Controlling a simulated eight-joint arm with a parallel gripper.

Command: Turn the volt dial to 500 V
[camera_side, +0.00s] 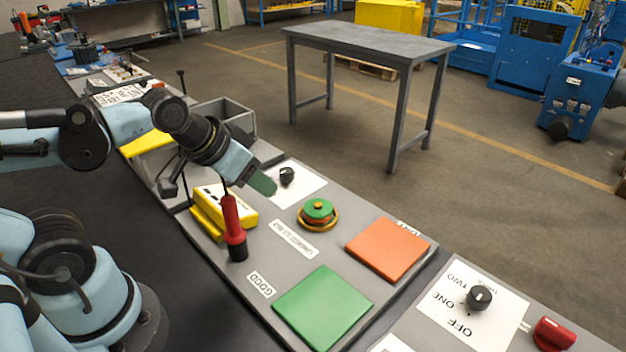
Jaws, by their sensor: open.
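A black knob (287,175) sits on a white plate (306,186) at the far edge of the grey panel. No volt markings can be read there, so I cannot tell whether it is the volt dial or where it points. My gripper (238,168) is open, to the left of this knob and above the panel. Its green-tipped finger is close to the knob in the picture, with a gap showing between them. The other finger is hard to make out. Nothing shows held in the gripper.
Another knob (479,297) is marked OFF, ONE, TWO.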

